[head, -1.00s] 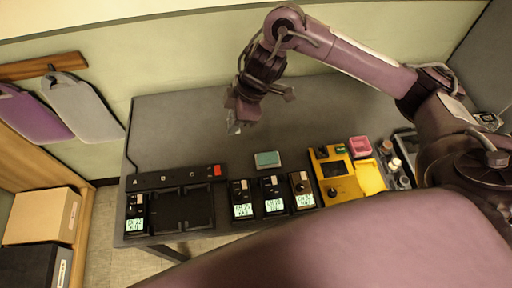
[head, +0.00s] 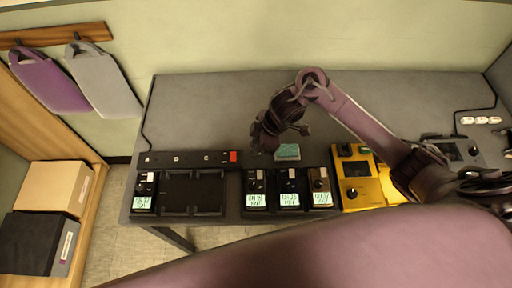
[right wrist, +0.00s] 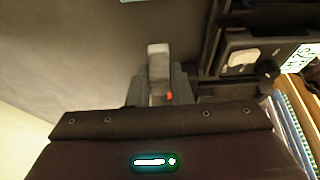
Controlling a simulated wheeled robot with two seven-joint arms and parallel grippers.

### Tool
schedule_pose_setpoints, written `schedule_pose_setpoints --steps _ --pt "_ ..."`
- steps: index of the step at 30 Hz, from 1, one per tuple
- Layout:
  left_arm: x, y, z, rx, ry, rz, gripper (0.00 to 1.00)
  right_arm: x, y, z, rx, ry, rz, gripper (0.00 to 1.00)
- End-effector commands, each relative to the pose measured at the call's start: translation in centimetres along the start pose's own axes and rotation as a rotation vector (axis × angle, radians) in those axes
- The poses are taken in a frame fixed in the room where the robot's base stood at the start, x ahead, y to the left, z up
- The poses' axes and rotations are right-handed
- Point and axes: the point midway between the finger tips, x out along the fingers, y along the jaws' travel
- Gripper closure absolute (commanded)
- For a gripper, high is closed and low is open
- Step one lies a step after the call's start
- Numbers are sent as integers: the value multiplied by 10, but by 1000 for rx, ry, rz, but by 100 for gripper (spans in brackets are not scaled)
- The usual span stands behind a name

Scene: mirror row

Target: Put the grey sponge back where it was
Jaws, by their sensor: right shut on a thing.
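My right gripper (head: 258,149) is above the grey table, just left of a teal-topped pad and beyond the row of small devices. In the right wrist view its fingers (right wrist: 157,85) are shut on a narrow grey block, which looks like the grey sponge (right wrist: 158,52). The block sticks out past the fingertips, and its lower part is hidden between them. In the head view the held block is too small and dark to make out. My left gripper is not in view.
The teal-topped pad (head: 287,152) lies behind three small devices with displays (head: 289,190). A black dock (head: 192,192) stands left, with one device (head: 144,190) in it and two empty bays. A yellow instrument (head: 360,178) stands right. The table's back left (head: 205,110) is clear.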

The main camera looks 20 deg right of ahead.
Motion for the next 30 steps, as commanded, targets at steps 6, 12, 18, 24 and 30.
schedule_pose_setpoints --steps 6,12,18,24,30 --pt "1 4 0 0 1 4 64 15 0 6 0 0 1 100" --pt "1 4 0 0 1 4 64 15 0 6 -1 0 2 100" --pt "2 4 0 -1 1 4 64 18 0 7 0 0 2 72" --pt "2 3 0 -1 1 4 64 18 0 7 0 0 2 59" --pt "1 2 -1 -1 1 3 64 16 0 6 -1 0 2 59"
